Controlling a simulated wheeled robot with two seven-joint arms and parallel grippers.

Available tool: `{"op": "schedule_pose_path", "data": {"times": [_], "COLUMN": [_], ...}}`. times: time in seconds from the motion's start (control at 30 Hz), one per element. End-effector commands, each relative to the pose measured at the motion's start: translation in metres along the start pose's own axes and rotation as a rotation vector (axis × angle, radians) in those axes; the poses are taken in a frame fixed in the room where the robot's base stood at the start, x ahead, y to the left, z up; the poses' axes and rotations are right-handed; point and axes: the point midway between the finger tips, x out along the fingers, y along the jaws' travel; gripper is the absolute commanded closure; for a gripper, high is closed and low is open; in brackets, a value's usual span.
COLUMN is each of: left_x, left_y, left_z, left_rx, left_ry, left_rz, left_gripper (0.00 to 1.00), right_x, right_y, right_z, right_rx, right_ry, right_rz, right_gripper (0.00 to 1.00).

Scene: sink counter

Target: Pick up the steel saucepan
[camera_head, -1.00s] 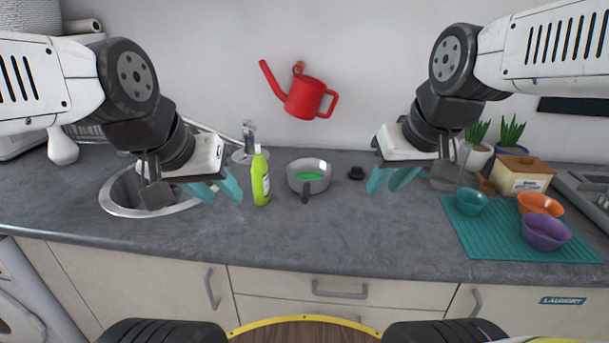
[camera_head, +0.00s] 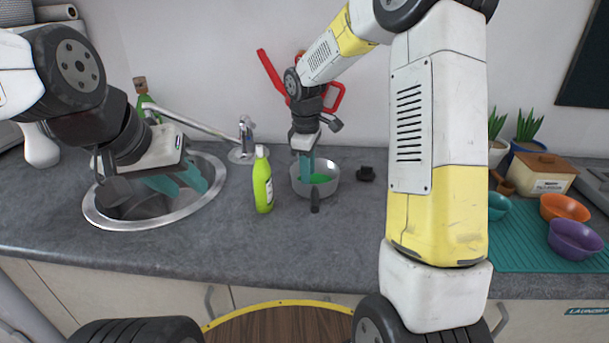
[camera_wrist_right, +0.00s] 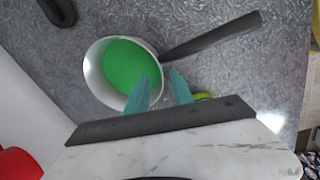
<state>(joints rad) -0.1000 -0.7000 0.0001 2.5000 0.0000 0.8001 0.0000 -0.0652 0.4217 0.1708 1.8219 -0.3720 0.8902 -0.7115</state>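The steel saucepan (camera_head: 329,189) stands upright on the counter, right of the green bottle, with green contents. Its dark handle (camera_head: 315,203) points to the counter's front edge. My right gripper (camera_head: 306,170) reaches down at the pan's left side in the head view. In the right wrist view its two teal fingers (camera_wrist_right: 158,85) are apart. One overlaps the pan's inside (camera_wrist_right: 97,75) and the other is outside the rim; contact cannot be told. The handle (camera_wrist_right: 212,37) lies clear of the fingers. My left gripper (camera_head: 182,181) is open and empty above the sink.
The green bottle (camera_head: 262,180) stands close left of the pan. A sink (camera_head: 110,215) with a tap (camera_head: 246,135) is further left. A small black object (camera_head: 366,174) lies right of the pan. Bowls (camera_head: 575,240) sit on a teal mat at right. The front counter is clear.

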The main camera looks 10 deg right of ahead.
Motion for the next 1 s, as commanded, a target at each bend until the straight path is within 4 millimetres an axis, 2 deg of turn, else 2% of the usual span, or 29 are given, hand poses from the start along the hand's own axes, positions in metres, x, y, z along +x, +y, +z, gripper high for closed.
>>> {"op": "schedule_pose_path", "data": {"times": [0.43,0.73,0.77,0.9,1.0], "left_x": [0.000,0.000,0.000,0.000,0.000], "left_y": [0.000,0.000,0.000,0.000,0.000], "left_z": [0.000,0.000,0.000,0.000,0.000], "left_rx": [0.000,0.000,0.000,0.000,0.000], "left_ry": [0.000,0.000,0.000,0.000,0.000], "left_rz": [0.000,0.000,0.000,0.000,0.000], "left_gripper": [0.64,0.64,0.64,0.64,0.64], "right_x": [0.059,0.066,0.066,0.066,0.066], "right_y": [-0.001,-0.001,-0.001,-0.001,-0.001], "right_z": [0.001,0.000,0.000,0.000,0.000], "right_rx": [0.002,0.003,0.003,0.003,0.004], "right_ry": [-0.001,0.001,0.001,0.001,0.001], "right_rz": [-0.002,0.000,0.000,0.000,0.000], "right_gripper": [0.72,0.72,0.74,1.00,1.00]}}
